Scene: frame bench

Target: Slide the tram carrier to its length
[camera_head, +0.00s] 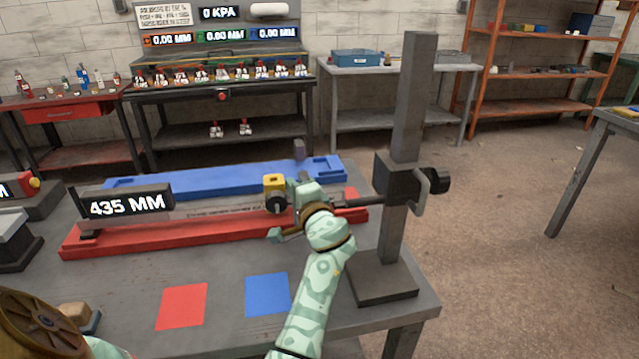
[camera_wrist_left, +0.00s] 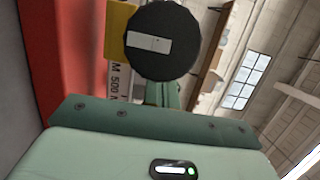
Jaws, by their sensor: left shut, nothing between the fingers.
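The tram carrier (camera_head: 275,181), a yellow block with a black round knob, sits on a pale scale bar (camera_head: 222,211) along the red rail (camera_head: 150,238). In the left wrist view the black knob (camera_wrist_left: 163,40) is large and close, with the yellow carrier (camera_wrist_left: 118,32) partly behind it. A display (camera_head: 126,203) at the bar's left end reads 435 MM. My left gripper (camera_head: 302,198) is shut and empty, just right of the carrier. I cannot tell whether it touches the carrier. My right gripper is not in view.
A blue rail (camera_head: 210,180) lies behind the red one. A grey post (camera_head: 411,110) with a clamp and black knob stands right of my left arm.

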